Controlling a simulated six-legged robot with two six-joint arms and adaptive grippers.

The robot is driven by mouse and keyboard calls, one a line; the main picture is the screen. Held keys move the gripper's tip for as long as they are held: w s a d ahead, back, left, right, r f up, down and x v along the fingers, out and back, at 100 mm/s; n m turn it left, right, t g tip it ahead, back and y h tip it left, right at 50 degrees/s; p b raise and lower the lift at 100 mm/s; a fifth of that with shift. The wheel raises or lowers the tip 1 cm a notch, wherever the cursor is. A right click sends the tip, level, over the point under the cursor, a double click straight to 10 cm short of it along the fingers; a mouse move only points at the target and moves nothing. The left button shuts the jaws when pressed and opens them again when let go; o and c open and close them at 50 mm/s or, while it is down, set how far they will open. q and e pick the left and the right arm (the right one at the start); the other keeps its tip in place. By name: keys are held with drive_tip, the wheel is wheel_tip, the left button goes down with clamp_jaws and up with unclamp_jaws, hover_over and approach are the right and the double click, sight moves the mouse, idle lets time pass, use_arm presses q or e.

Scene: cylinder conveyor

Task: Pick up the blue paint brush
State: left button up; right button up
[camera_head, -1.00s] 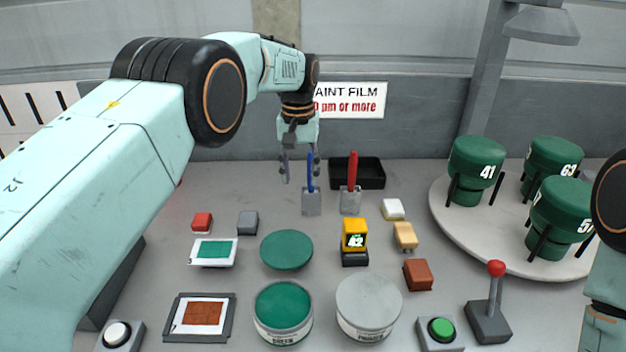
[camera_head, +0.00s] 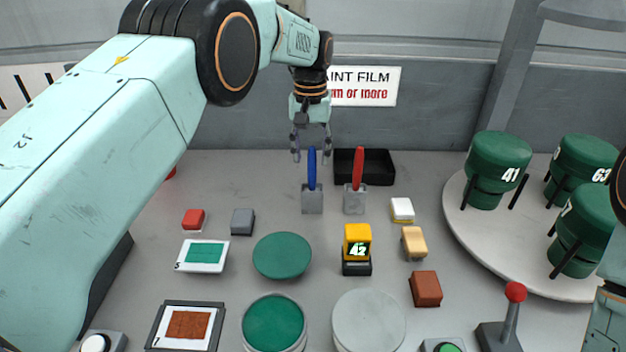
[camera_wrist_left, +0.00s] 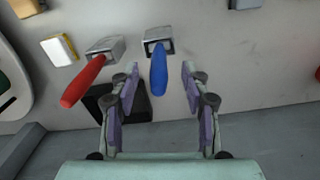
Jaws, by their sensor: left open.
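The blue paint brush (camera_head: 311,170) stands upright in a grey holder (camera_head: 312,201) in the head view. My left gripper (camera_head: 311,158) is open, pointing down just above and around the top of the blue handle. My right gripper is out of view.
A black tray (camera_head: 376,178) lies behind the red brush. Small blocks, a green lid (camera_head: 282,255), paint cans (camera_head: 274,322) and a yellow counter (camera_head: 357,243) stand in front. A round table (camera_head: 463,220) with green cylinders is at right.

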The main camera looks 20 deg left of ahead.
sight(313, 188)
use_arm(q)
drive_tip(key=f, duration=0.6)
drive_tip(key=shift+w+d, duration=0.3)
drive_tip(key=shift+w, duration=0.05)
drive_tip(key=shift+a+f, duration=0.1)
drive_tip(key=shift+f, duration=0.2)
drive_tip(key=shift+s+a, duration=0.25)
drive_tip(key=shift+a, duration=0.05)
drive_tip(key=shift+w+d+f, duration=0.15)
drive_tip(key=shift+w+d, duration=0.1)
drive_tip(key=shift+d, duration=0.05)
drive_tip(key=c, duration=0.4)
drive_tip(key=shift+s+a, duration=0.25)
drive_tip(key=c, duration=0.6)
drive_tip(key=shift+w+d, duration=0.2)
drive_tip(key=shift+w, duration=0.05)
